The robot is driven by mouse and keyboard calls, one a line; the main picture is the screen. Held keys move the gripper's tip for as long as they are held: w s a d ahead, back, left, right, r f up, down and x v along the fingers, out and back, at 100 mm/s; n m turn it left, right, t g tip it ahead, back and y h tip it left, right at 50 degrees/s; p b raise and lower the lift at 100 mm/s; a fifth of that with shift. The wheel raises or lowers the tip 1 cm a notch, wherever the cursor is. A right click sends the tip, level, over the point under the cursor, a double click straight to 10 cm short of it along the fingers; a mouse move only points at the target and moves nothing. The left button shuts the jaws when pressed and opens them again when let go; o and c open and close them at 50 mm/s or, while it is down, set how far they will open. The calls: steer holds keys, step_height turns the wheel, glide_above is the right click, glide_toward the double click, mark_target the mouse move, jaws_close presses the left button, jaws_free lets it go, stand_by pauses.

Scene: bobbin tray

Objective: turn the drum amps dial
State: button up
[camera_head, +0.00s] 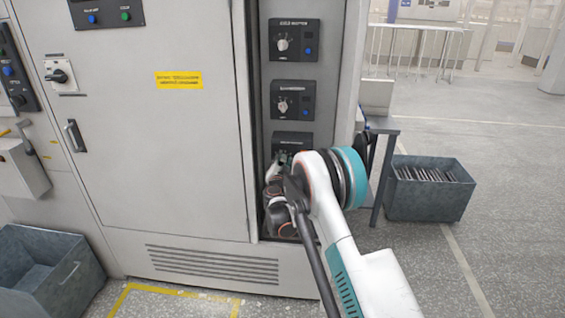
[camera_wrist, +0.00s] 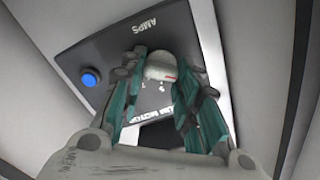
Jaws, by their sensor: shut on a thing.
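The drum amps dial (camera_wrist: 160,66) is a pale knob with a small red mark, on a dark panel (camera_wrist: 108,62) with the upside-down label "AMPS" in the wrist view. My gripper (camera_wrist: 164,74) has its teal-and-grey fingers on both sides of the dial, shut on it. In the head view that panel (camera_head: 292,137) is the lowest of three in the cabinet recess. My gripper (camera_head: 281,163) reaches it there, and my arm hides most of the dial.
Two similar dial panels, an upper one (camera_head: 294,40) and a middle one (camera_head: 293,101), are above. A blue button (camera_wrist: 91,77) sits beside the dial. The closed cabinet door (camera_head: 150,130) is left of the recess. A grey bin (camera_head: 430,200) stands right; another (camera_head: 45,275) stands left.

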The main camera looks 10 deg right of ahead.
steer(key=m, duration=0.6)
steer(key=shift+d+f+m, duration=0.1)
steer(key=shift+f+m, duration=0.05)
steer(key=shift+m, duration=0.15)
stand_by(0.3)
steer(key=o, duration=1.1)
steer(key=shift+c, duration=0.2)
steer(key=v, duration=1.2)
